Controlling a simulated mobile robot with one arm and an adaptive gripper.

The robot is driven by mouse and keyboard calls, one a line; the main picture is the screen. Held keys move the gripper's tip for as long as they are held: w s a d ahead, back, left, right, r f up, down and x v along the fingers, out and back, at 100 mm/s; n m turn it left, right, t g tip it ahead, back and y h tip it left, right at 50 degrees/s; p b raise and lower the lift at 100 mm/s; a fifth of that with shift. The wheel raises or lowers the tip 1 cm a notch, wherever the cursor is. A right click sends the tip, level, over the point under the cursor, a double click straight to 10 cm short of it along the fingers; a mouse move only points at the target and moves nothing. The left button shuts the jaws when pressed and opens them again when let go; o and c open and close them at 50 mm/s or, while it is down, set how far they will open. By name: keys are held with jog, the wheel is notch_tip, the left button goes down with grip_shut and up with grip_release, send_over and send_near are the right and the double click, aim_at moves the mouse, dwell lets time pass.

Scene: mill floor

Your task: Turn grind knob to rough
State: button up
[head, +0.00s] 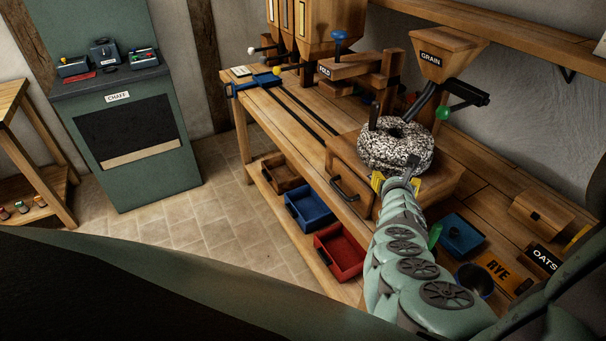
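The mill stands on the wooden bench, with a round speckled millstone (375,151) on a wooden box (347,168). My arm reaches up from the lower right, and my gripper (403,179) is at the box's front, just below the stone. Parts of a yellow plate (377,181) show on both sides of my gripper. No grind knob can be made out; my gripper and wrist cover the middle of this plate, and any marks on it cannot be read. My gripper's fingers are too small and too hidden to tell open from shut.
A GRAIN hopper (446,47) with a green-knobbed lever (442,113) stands above the stone. Blue (309,207) and red (340,250) bins sit on the lower shelf. A blue box (460,236) and RYE block (497,269) lie right of my arm. The tiled floor at left is clear.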

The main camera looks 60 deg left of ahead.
jog(key=shift+d, duration=0.1)
grip_shut()
dwell(0.7)
